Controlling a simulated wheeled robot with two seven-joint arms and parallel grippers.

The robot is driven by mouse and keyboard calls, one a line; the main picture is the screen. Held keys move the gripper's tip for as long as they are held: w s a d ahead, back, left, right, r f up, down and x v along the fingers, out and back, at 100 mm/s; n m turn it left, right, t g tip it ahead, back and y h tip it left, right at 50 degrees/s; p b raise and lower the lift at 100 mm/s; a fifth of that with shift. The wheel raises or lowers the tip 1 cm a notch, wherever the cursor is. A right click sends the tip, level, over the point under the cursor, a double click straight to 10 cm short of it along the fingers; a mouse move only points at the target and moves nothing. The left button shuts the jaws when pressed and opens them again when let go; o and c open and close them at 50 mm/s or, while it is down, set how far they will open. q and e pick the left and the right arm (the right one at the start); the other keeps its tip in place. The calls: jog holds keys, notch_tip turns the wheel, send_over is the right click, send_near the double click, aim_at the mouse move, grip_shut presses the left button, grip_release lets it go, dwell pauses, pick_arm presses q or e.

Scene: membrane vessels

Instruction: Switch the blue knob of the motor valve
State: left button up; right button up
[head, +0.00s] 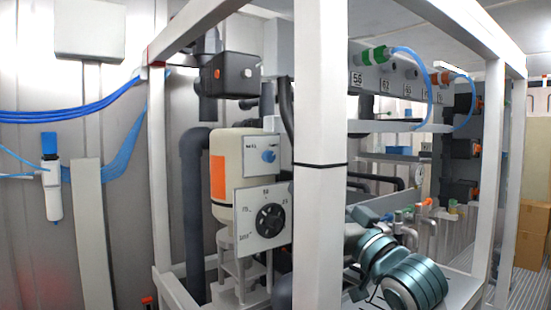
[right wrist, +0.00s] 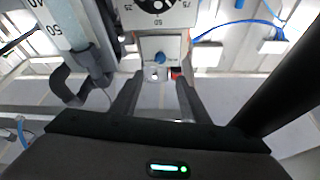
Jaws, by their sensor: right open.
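The motor valve (head: 225,180) is a cream housing with an orange label, inside the white frame. Its small blue knob (head: 268,156) sits on a light plate, above a larger plate with a black dial (head: 269,219). In the right wrist view the scene is upside down, with the blue knob (right wrist: 160,58) just beyond the fingertips and the dial at the top edge. My right gripper (right wrist: 158,88) is open, its two dark fingers apart, pointing towards the knob's plate with nothing held. My left gripper is not in view.
A white upright post (head: 319,190) stands in front, just right of the valve. A dark vertical pipe (head: 194,210) runs left of it. Blue hoses (head: 70,115) cross the left wall. Green and orange fittings line a panel at the upper right.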

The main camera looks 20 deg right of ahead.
aim_at(271, 158)
jog(key=p+x, duration=0.6)
jog(key=x, duration=0.7)
jog(key=shift+r, duration=0.1)
jog(key=shift+w+a+r+p, duration=0.15)
jog(key=shift+w+a+p, duration=0.15)
jog(key=shift+w, duration=0.25)
jog(key=c, duration=1.1)
